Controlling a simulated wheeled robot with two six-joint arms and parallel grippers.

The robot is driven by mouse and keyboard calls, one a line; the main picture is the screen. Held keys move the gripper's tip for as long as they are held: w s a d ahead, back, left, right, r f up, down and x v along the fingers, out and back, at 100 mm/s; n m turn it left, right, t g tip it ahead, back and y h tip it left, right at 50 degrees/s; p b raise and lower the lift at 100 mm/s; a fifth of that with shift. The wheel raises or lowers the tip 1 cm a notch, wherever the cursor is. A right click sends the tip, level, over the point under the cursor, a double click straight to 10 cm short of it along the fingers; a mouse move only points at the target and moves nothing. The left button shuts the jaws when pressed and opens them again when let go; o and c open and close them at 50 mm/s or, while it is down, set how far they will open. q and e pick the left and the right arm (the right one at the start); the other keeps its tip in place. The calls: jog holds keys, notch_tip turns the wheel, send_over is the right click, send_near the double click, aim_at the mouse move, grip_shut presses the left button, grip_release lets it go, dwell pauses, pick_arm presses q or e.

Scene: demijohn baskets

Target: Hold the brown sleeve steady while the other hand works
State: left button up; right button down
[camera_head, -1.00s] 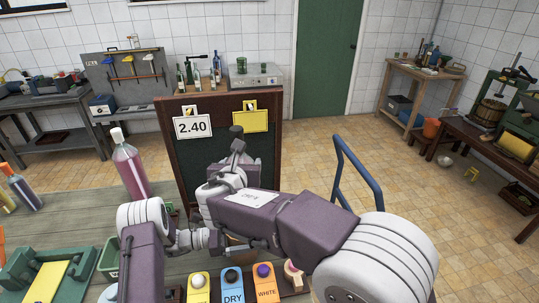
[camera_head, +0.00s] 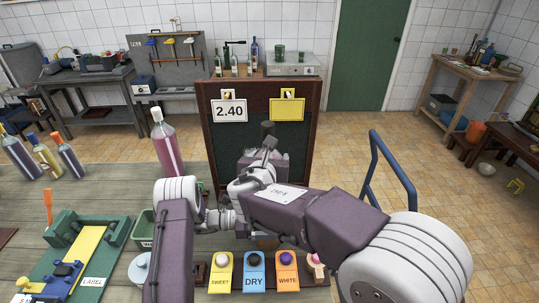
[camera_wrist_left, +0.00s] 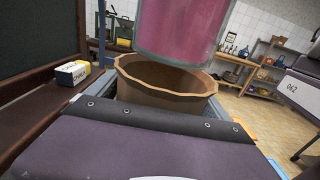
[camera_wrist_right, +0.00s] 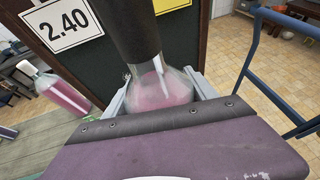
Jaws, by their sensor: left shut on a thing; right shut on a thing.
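The brown sleeve (camera_wrist_left: 165,95) is an open cup with a scalloped rim in the left wrist view. My left gripper (camera_wrist_left: 172,105) is shut on it, with a finger at each side. A bottle with pink contents (camera_wrist_left: 182,28) is above the sleeve, its base close over the rim; the gap is hard to judge. My right gripper (camera_wrist_right: 160,100) is shut around this bottle (camera_wrist_right: 167,90), below its dark neck. In the head view its dark top (camera_head: 267,128) shows above my arms. My arms hide the sleeve there.
A dark board with a 2.40 sign (camera_head: 229,111) stands behind the arms. Another pink bottle (camera_head: 165,145) stands left of it. SWEET (camera_head: 220,275), DRY (camera_head: 255,275) and WHITE (camera_head: 287,273) tags are in front. A green labelling fixture (camera_head: 75,255) is at left. A blue rail (camera_head: 390,165) is at right.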

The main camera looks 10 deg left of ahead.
dwell(0.3)
jog(key=shift+f, duration=1.35)
jog(key=shift+f, duration=0.15)
jog(key=shift+f, duration=2.85)
jog(key=shift+f, duration=0.1)
jog(key=shift+f, duration=2.8)
jog(key=shift+f, duration=0.65)
